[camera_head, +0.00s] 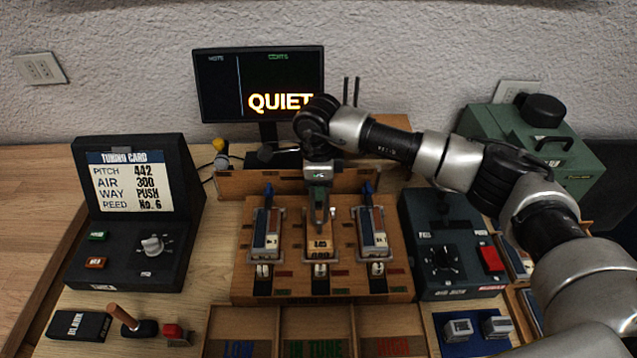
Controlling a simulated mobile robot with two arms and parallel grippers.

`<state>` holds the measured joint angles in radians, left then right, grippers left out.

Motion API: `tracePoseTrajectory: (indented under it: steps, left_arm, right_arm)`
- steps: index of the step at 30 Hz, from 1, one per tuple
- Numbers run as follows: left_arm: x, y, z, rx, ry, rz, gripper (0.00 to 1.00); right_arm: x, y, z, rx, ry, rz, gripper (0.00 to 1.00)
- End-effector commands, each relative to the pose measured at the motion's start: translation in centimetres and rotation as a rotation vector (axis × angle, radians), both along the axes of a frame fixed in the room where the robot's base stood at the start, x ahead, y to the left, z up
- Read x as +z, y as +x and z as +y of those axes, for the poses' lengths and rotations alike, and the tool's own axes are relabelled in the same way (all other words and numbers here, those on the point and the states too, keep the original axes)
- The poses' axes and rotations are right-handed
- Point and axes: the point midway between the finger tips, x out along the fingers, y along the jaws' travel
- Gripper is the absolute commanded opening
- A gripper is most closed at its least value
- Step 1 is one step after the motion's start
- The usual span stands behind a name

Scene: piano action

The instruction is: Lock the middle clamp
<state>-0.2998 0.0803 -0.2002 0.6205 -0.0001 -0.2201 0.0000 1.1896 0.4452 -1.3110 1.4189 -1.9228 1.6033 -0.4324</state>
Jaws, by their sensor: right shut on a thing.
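The middle clamp (321,248) sits between two similar clamps on the wooden action block. My right gripper (319,222) reaches down over its back end and is shut on the middle clamp's lever, which is mostly hidden by the fingers. A block with a small number label lies in the middle clamp. The left clamp (267,235) and the right clamp (372,232) each hold a dark labelled block, and their blue levers stick up at the back. My left gripper is not in view.
A tuning box (150,265) with a knob stands left, and an air box (442,285) with a red switch right. A wooden tray (275,315) with labelled sections lies in front. A screen (222,85) reading QUIET stands behind.

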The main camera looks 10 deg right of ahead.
Motion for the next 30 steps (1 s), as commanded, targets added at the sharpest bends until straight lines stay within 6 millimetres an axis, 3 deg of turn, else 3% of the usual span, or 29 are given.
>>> tracePoseTrajectory:
  steps: [3, 4, 9, 20, 30]
  left_arm:
    - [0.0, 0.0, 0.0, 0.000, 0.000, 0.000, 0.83]
    - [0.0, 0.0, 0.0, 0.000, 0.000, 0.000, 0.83]
    - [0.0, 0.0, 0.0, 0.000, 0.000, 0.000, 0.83]
    - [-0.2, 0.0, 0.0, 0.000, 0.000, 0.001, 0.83]
    - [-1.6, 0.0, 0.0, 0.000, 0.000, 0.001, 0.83]
  right_arm:
    - [0.1, 0.1, 0.0, -0.003, 0.001, -0.002, 0.12]
    - [0.1, 0.1, 0.0, -0.003, 0.001, -0.002, 0.39]
    - [0.1, 0.1, 0.0, -0.002, 0.001, -0.001, 0.62]
    - [0.8, 0.1, 0.0, 0.000, 0.000, -0.003, 0.62]
    - [7.2, 0.1, 0.0, 0.000, 0.002, -0.007, 0.62]
